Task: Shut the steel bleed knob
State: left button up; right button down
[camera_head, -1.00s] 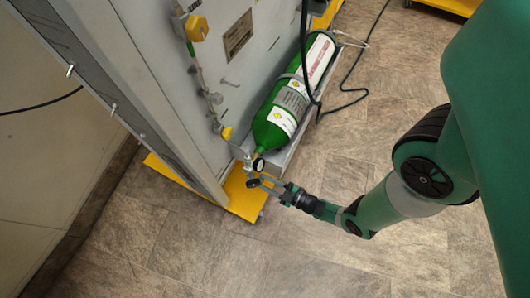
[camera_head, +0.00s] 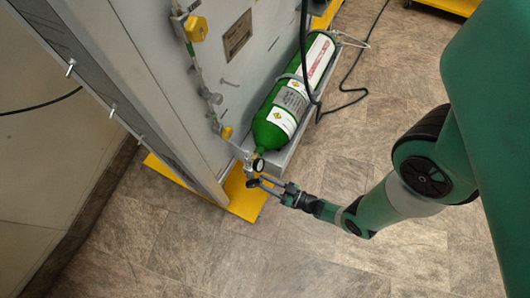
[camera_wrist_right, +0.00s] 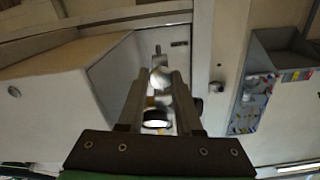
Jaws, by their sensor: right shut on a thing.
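My right gripper (camera_head: 262,183) reaches in from the right to the valve fittings at the lower end of the green oxygen cylinder (camera_head: 272,125). A small round gauge (camera_head: 258,165) sits just above its fingertips. In the right wrist view, a shiny steel knob (camera_wrist_right: 160,77) shows between the fingertips of the right gripper (camera_wrist_right: 160,84), and the gripper is shut on it. A round, dark-rimmed part with a bright face (camera_wrist_right: 155,119) lies nearer the palm. In the head view the fingers partly hide the knob, and its turn cannot be told. My left gripper is not in view.
The cylinder lies strapped in a grey tray (camera_head: 286,153) beside the grey panel (camera_head: 165,62). Yellow-handled valves (camera_head: 196,28) and piping run down the panel. A yellow base edge (camera_head: 242,202) lies beneath. A black hose (camera_head: 350,98) hangs near the cylinder. The floor at front is clear.

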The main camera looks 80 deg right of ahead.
jog(key=shift+f+m, duration=0.15)
jog(key=shift+m, duration=0.25)
jog(key=c, duration=0.6)
grip_release()
